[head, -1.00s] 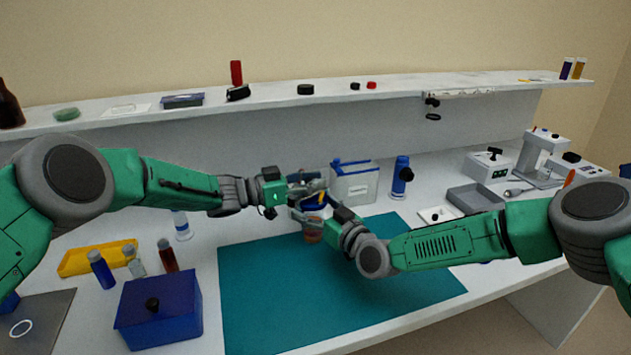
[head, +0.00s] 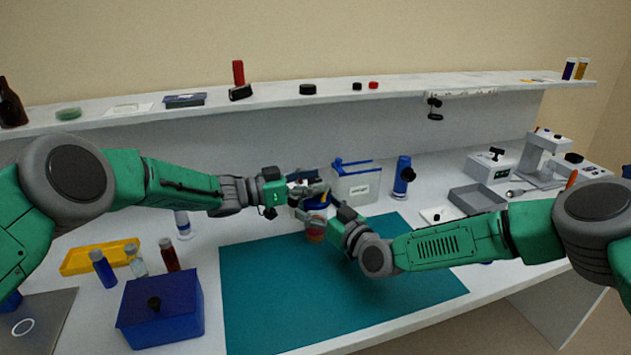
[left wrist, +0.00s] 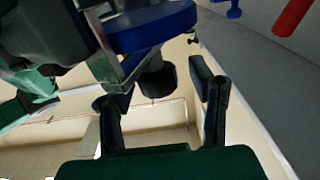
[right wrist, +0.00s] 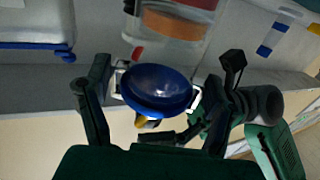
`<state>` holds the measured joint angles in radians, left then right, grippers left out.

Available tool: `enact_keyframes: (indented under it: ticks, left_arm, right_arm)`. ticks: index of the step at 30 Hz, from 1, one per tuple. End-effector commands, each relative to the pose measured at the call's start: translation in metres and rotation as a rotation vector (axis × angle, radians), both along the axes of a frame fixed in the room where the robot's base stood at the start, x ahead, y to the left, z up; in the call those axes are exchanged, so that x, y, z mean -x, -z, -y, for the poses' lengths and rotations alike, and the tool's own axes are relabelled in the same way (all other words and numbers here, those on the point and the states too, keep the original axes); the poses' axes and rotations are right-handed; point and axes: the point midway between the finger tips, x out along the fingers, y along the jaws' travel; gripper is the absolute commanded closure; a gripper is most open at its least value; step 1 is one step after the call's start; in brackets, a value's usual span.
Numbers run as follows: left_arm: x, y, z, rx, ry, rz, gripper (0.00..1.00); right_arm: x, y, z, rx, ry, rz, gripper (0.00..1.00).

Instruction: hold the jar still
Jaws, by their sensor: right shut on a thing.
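The jar (head: 316,234), clear with an orange band, stands near the back edge of the teal mat, partly hidden by my grippers in the head view. It also shows at the top of the right wrist view (right wrist: 175,25). My right gripper (head: 328,203) is shut on a round blue lid-like piece (right wrist: 158,88), which sits between its fingers close to the jar; whether it touches the jar is unclear. My left gripper (head: 318,188) is just above and behind the right one. Its fingers (left wrist: 160,95) are apart, with nothing clearly gripped between them.
The teal mat (head: 300,300) is mostly bare in front. A white bin with blue trim (head: 356,186) and a blue bottle (head: 402,178) stand behind. A blue box (head: 160,310), small vials and a yellow tray (head: 90,258) are at left. A grey tray (head: 478,198) is at right.

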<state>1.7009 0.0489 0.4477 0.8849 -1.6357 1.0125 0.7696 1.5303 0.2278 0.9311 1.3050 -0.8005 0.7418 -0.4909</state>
Motion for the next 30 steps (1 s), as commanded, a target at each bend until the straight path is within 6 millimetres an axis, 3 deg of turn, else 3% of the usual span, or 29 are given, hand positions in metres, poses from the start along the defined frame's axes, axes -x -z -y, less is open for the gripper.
enact_keyframes:
  ticks: [8, 21, 30]
  left_arm:
    - [0.004, -0.001, -0.009, 0.001, 0.002, -0.001, 0.51]
    - [0.032, 0.002, -0.090, 0.000, 0.000, -0.002, 0.51]
    - [0.039, 0.003, -0.112, 0.000, 0.002, -0.001, 0.51]
  right_arm:
    - [0.002, 0.001, -0.002, 0.000, -0.005, -0.004, 0.66]
    - [0.002, 0.002, -0.003, 0.001, -0.007, -0.004, 0.66]
    - [0.002, 0.002, -0.003, 0.001, -0.006, -0.004, 0.66]
